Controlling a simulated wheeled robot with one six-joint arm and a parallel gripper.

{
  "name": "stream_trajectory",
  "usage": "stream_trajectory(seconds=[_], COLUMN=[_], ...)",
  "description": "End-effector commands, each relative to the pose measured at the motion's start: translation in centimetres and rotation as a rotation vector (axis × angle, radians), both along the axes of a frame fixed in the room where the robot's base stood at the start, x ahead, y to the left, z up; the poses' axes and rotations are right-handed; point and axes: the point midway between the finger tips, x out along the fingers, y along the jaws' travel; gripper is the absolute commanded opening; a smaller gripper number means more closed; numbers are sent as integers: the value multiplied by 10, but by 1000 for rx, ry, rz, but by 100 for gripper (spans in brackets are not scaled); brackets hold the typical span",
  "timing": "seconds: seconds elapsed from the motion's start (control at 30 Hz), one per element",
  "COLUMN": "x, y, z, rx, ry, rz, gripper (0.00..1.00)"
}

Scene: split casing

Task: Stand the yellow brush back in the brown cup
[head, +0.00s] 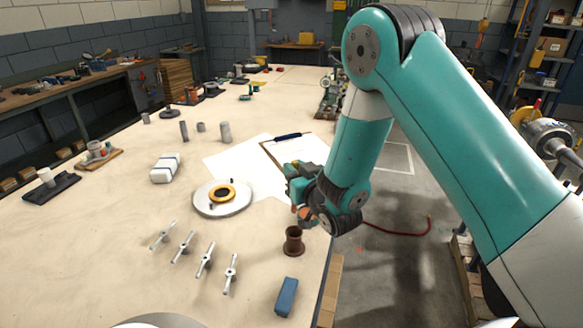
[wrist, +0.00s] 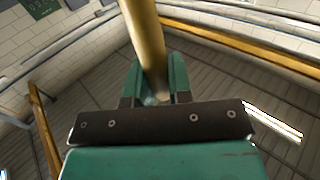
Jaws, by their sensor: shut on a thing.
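The brown cup (head: 293,242) stands upright on the bench near its right edge, with its open mouth up. My gripper (head: 300,178) is above and slightly behind it in the head view, apart from the cup. In the wrist view my gripper (wrist: 155,85) has its green fingers closed on a yellow, rod-like length of the brush (wrist: 146,35), which runs up out of the picture. The brush's ends are not clear, and in the head view I cannot make out the brush against the gripper. The cup is not in the wrist view.
A blue block (head: 287,297) lies in front of the cup. Several metal T-shaped pieces (head: 205,260) lie to its left. A round plate with a yellow ring (head: 223,197) and a clipboard (head: 290,150) lie farther back. The bench edge drops off just right of the cup.

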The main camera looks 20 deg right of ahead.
Motion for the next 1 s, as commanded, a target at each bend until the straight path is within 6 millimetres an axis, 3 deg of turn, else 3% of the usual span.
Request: stream_trajectory(seconds=[1.0], x=[0], y=[3], z=[-89], rx=[0], ry=[0], rz=[3], gripper=[0])
